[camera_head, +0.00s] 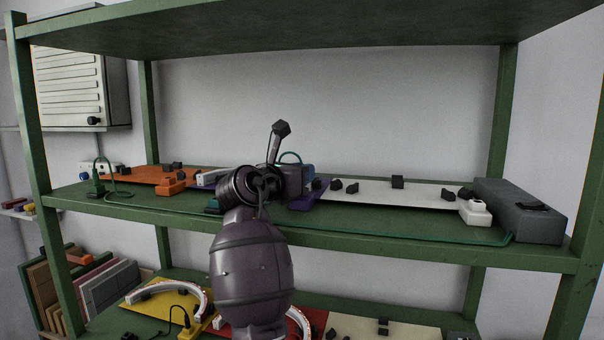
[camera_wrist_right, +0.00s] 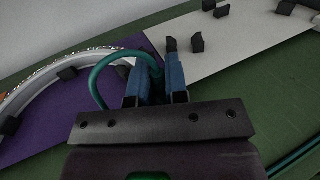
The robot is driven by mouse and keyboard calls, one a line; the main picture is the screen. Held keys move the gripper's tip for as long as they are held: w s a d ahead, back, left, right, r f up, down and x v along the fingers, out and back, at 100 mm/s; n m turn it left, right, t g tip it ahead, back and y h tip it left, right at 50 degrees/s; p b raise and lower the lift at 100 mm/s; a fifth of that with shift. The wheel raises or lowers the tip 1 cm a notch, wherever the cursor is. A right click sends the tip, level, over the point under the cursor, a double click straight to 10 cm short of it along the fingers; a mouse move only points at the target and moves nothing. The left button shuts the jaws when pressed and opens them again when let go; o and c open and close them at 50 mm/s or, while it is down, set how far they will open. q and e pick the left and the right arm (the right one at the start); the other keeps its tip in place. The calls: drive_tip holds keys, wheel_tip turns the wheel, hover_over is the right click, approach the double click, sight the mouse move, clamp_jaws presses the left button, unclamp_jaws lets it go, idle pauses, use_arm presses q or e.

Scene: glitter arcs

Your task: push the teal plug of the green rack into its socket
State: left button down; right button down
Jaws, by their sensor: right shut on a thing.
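The green rack (camera_head: 380,238) fills the head view. My right gripper (camera_wrist_right: 157,88) shows its two blue fingers in the wrist view, shut on the teal plug, which is mostly hidden between them. A teal cable (camera_wrist_right: 101,72) arches from between the fingers and down to the left; the loop also shows behind the wrist in the head view (camera_head: 290,156). In the head view the gripper (camera_head: 309,176) is above the middle shelf, over the purple board (camera_head: 313,194). I cannot make out the plug's socket. My left gripper is not in view.
A white board (camera_head: 375,190) lies right of the gripper with several black blocks. A grey box (camera_head: 520,212) and a white block (camera_head: 475,212) stand at the shelf's right end. An orange board (camera_head: 140,176) and a green plug (camera_head: 97,187) are at left. The upper shelf hangs overhead.

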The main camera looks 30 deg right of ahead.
drive_tip(key=shift+f, duration=0.3)
idle(0.5)
drive_tip(key=c, duration=1.1)
unclamp_jaws()
drive_tip(key=shift+o, duration=0.2)
drive_tip(key=shift+r, duration=3.8)
